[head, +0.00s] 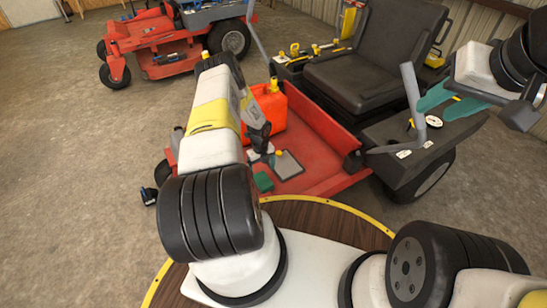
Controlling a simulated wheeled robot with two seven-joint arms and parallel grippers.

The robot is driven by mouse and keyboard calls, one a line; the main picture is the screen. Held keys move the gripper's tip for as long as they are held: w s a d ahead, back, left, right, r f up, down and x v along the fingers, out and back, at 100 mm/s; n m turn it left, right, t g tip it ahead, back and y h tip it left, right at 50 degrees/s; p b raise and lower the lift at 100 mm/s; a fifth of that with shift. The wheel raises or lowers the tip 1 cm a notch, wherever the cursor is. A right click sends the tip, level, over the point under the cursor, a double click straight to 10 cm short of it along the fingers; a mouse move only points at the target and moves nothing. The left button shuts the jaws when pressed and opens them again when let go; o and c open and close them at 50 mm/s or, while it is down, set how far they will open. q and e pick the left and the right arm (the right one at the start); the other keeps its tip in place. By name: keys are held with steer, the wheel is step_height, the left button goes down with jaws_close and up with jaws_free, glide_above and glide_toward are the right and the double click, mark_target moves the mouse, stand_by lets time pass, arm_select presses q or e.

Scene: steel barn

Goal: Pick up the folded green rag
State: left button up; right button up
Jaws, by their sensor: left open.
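A small folded green rag (263,182) lies on the red floor deck of the near mower, beside a flat grey pad (288,165). My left gripper (262,152) is over the deck, just above and behind the rag in the picture. It is open, and nothing shows between its fingers. My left arm hides part of the deck to the left of the rag. My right gripper (522,116) is at the right edge, near the mower's right fender; its fingers are not clear.
A red fuel can (267,107) stands behind my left gripper. The black seat (376,62), grey levers (413,100) and teal gloves or cloth (462,106) are to the right. A second red mower (160,40) stands at back left. The concrete floor at left is mostly clear.

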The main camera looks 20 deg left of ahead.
mark_target(263, 179)
arm_select(q)
step_height(263, 179, down, 7)
steer(key=shift+s+d+r, duration=0.1)
steer(key=shift+d+r, duration=0.05)
steer(key=c, duration=1.5)
steer(key=shift+o, duration=0.2)
steer(key=shift+r, duration=0.1)
steer(key=shift+r, duration=0.6)
step_height(263, 179, up, 2)
steer(key=shift+r, duration=0.2)
steer(key=w+a, duration=0.1)
steer(key=a, duration=0.4)
steer(key=w+a, duration=0.2)
steer(key=a, duration=0.3)
steer(key=w+a+r, duration=0.1)
steer(key=a, duration=0.4)
steer(key=shift+w+a+r, duration=0.1)
steer(key=shift+w+a, duration=0.05)
steer(key=shift+w, duration=0.25)
